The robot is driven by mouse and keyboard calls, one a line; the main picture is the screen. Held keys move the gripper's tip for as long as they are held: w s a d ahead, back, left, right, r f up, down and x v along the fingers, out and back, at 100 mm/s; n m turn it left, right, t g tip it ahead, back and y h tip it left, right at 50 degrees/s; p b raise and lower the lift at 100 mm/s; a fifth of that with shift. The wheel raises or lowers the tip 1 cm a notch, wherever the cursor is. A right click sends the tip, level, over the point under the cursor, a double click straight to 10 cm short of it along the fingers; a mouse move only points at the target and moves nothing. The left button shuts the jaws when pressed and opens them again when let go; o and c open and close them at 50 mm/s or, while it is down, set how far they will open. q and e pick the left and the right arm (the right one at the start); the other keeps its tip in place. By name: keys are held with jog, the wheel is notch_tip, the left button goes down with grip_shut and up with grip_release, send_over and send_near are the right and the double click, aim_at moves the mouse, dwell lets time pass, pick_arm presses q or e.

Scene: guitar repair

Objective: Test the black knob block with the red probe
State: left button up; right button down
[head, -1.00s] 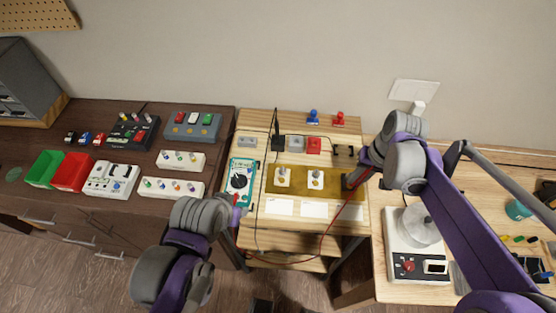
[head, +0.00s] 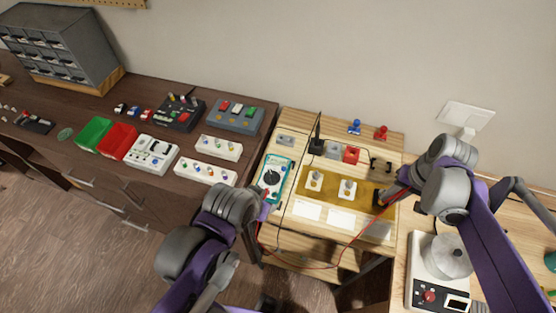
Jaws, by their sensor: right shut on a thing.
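A dark block with what look like black knobs (head: 381,167) sits at the back right of the light wooden bench, just beyond the mustard mat (head: 331,192). My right gripper (head: 381,199) is low over the mat's right end, in front of that block and apart from it. A red lead (head: 352,240) runs from the teal meter (head: 273,178) to this gripper, which is shut on the red probe; the probe itself is mostly hidden. My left gripper (head: 264,201) is at the meter's near edge, its fingers too small and covered to read.
Two white knob blocks (head: 314,181) (head: 347,189) stand on the mat. Behind are a black block (head: 317,147) with a thin upright black piece, grey blocks and a red block (head: 351,154). White cards line the front.

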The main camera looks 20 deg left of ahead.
jog(key=shift+w+r+p, duration=0.1)
jog(key=shift+r+p, duration=1.25)
jog(key=shift+r, duration=1.65)
pick_arm(q)
jog(key=r, duration=0.1)
jog(key=w+r, duration=0.2)
jog(key=r, duration=0.1)
jog(key=shift+w+r, duration=0.1)
pick_arm(e)
jog(key=shift+f, duration=0.1)
